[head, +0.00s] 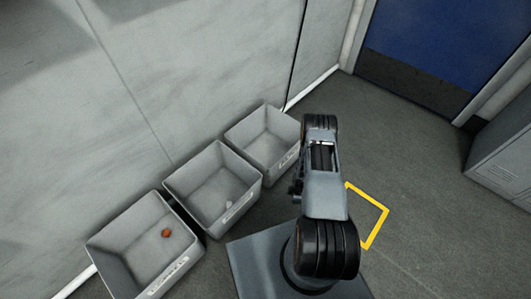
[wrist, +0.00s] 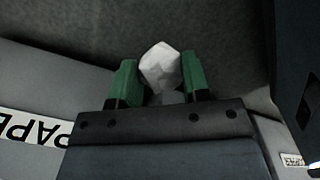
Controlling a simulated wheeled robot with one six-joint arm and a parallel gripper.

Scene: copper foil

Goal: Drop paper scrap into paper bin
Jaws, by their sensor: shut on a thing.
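The paper scrap (wrist: 161,64) is a white crumpled lump in the wrist view. My gripper (wrist: 158,78) is shut on it, with one green finger on each side. A grey bin wall with a white label reading "PAPE" (wrist: 32,129), partly cut off, lies at the left of the wrist view. The scrap is right of that label, over dark grey. In the head view, the bin nearest my arm (head: 245,137) looks empty where visible; its label is too small to read surely. My gripper is hidden behind my arm there.
The nearest bin (head: 118,239) holds an orange-brown lump (head: 166,233). The bins stand along a grey wall. A yellow floor outline (head: 377,207), lockers (head: 503,160) and a blue door (head: 440,45) are at right.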

